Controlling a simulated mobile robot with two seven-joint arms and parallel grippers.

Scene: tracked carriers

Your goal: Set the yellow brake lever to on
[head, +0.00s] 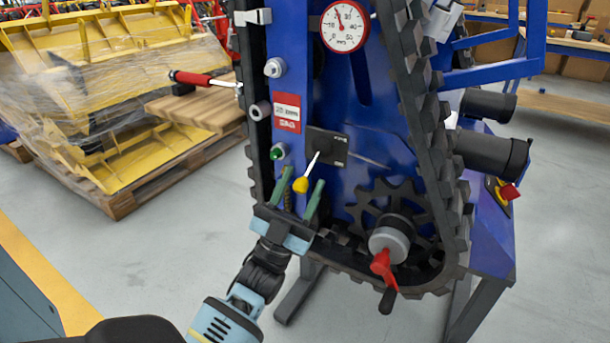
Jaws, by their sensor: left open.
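The yellow brake lever (301,185) is a pale rod with a yellow knob, coming out of a dark plate (327,147) on the blue machine. It slants down and slightly left from its pivot. My left gripper (299,190) comes up from below with its two green fingers apart. In the picture the knob lies between the fingertips, near the right one. I cannot tell whether a finger touches it. Any on or off marking at the plate is too small to read. My right gripper is not in view.
A red and white label (287,112), a green button (277,152) and a red-handled lever (197,79) are to the left. A dial gauge (344,27) is above. A black track (425,120) and a red handle (382,264) are on the right. Open floor lies left.

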